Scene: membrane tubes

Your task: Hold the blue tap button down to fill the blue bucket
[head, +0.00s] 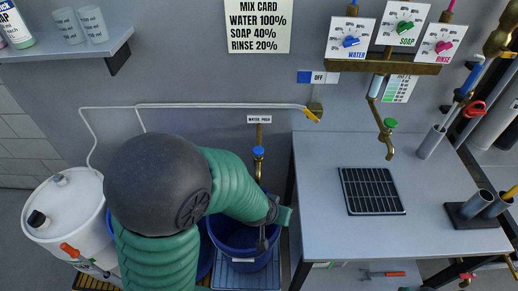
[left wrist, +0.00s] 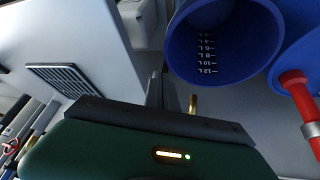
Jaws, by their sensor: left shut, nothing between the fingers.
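The blue tap button (head: 258,151) sits on top of a brass tap on the wall, below a "WATER PUSH" label. The blue bucket (head: 235,240) stands beneath it, partly hidden by my left arm. In the left wrist view the bucket (left wrist: 222,40) shows its white litre marks; I see no clear water level. My left gripper (head: 262,244) is shut and empty, in front of the bucket and below the button, not touching the button. Its dark fingers (left wrist: 156,90) also show in the left wrist view, near a brass piece (left wrist: 193,104). My right gripper is not in view.
A white drum (head: 65,215) stands at the left. A yellow lever (head: 312,115) is on the wall by an "OFF" sign.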

